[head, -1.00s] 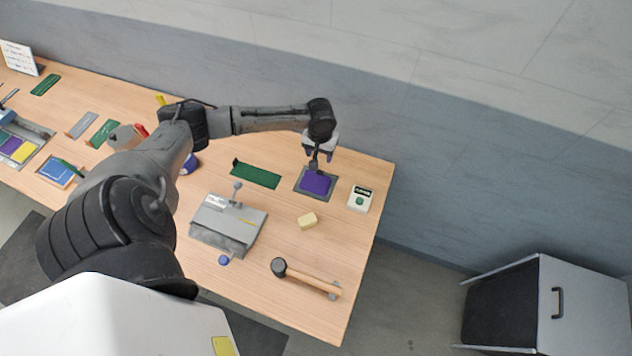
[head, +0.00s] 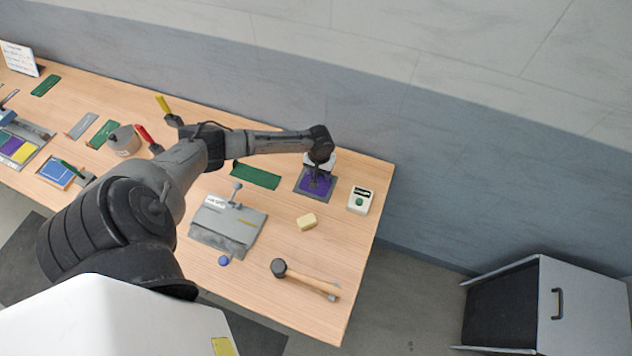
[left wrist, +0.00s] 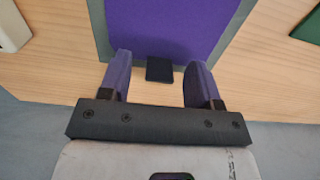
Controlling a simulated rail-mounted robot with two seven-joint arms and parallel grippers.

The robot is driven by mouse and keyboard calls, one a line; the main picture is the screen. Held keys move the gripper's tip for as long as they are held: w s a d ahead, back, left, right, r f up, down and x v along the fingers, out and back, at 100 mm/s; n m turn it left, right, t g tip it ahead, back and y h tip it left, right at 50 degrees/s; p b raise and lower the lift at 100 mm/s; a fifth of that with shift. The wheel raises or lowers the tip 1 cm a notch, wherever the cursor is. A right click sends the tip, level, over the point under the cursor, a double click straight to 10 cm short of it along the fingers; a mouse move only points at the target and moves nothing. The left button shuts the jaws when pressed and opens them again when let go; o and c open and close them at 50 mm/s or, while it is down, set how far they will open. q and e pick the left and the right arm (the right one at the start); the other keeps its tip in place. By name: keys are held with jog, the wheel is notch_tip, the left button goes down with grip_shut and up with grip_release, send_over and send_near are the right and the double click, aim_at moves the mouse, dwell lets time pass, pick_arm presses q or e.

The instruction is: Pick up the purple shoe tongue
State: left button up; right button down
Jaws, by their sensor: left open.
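The purple shoe tongue (head: 321,182) lies flat on a grey mat (head: 301,191) near the table's right end. In the left wrist view the purple tongue (left wrist: 165,28) fills the top middle, with a grey border beside it. My left gripper (head: 315,186) is low over the tongue and hides part of it. In the left wrist view the open fingers (left wrist: 160,64) stand apart near the piece's lower edge. A small black tab (left wrist: 160,70) shows between them. I cannot tell whether the fingers touch anything. My right gripper is not in view.
A white box with a green button (head: 360,200) stands right of the mat. A green strip (head: 256,176) lies to its left. A grey press (head: 228,226), a yellow block (head: 307,221) and a hammer (head: 306,279) are nearer the front. Bare table lies between them.

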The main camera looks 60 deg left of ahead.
pick_arm(q)
jog(key=c, duration=1)
